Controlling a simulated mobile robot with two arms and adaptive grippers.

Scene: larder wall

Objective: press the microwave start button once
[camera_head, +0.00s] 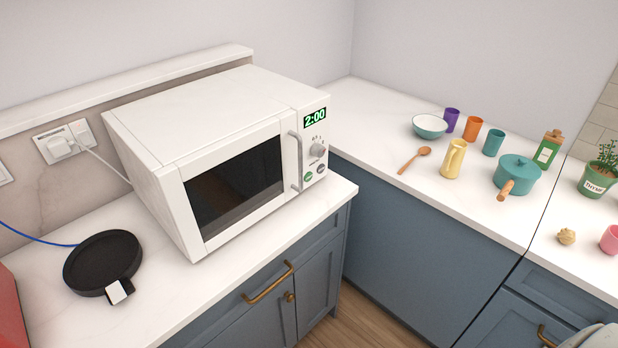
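The white microwave (200,125) stands on the left counter with its door shut. Its green display (315,118) reads 2:00. The control panel at the right of the door has a round knob (317,150) and two small round buttons below it. One is a green button (308,177), the other a dark grey button (321,169). Their labels are too small to read; the green one looks like the start button. Nothing touches the panel. Neither of my grippers shows in the head view.
A plug sits in the wall socket (63,142). Counter before the microwave is clear.

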